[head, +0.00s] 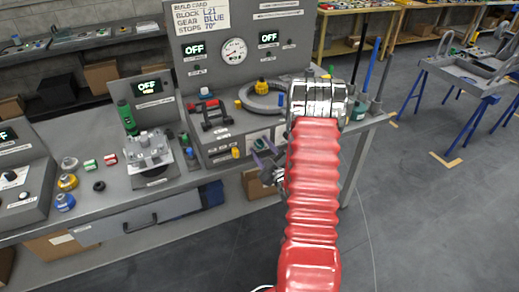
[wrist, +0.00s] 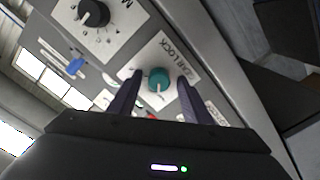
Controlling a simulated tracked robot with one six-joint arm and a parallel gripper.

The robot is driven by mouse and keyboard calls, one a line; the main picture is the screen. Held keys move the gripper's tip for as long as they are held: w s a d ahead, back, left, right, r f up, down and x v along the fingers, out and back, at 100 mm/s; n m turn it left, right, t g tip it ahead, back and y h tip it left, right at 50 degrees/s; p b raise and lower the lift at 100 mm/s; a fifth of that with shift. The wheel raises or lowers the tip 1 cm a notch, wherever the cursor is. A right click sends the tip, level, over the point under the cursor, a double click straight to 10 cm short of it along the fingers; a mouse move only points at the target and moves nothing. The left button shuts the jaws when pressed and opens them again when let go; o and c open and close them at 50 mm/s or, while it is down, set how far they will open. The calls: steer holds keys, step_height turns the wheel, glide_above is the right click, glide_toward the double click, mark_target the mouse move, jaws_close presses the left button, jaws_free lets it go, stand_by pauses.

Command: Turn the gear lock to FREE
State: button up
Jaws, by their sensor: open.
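A teal round knob (wrist: 159,79) with a pale pointer line sits on a white plate in the wrist view. The label beside it ends in LOCK; its first word and the setting marks are not clearly readable. My gripper (wrist: 158,80) is open, with one dark purple finger on each side of the knob in the picture. I cannot tell whether the fingertips touch it or are short of it.
A black knob (wrist: 94,13) and a blue switch (wrist: 76,66) are on the same panel. In the head view, a black-handled red part (head: 214,114) and a ring (head: 264,97) sit on the console. A build card (head: 196,17) stands above.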

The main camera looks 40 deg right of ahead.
steer(key=shift+s, duration=0.1)
steer(key=v, duration=1.3)
steer(key=shift+s+a, duration=0.15)
steer(key=shift+s, duration=0.1)
steer(key=s+f+m+g+y, duration=0.1)
steer(key=s+f+m+g, duration=0.3)
steer(key=f, duration=0.3)
steer(key=s+f+m+g, duration=0.1)
steer(key=s+f+g, duration=0.3)
steer(key=f+g, duration=0.3)
steer(key=s+a+r+y, duration=0.1)
steer(key=a+r+y, duration=0.1)
steer(key=a+r, duration=1.5)
steer(key=s+a+r+y, duration=0.2)
steer(key=a+r, duration=1.5)
steer(key=r, duration=0.2)
steer(key=shift+s+g, duration=0.3)
steer(key=shift+g, duration=0.1)
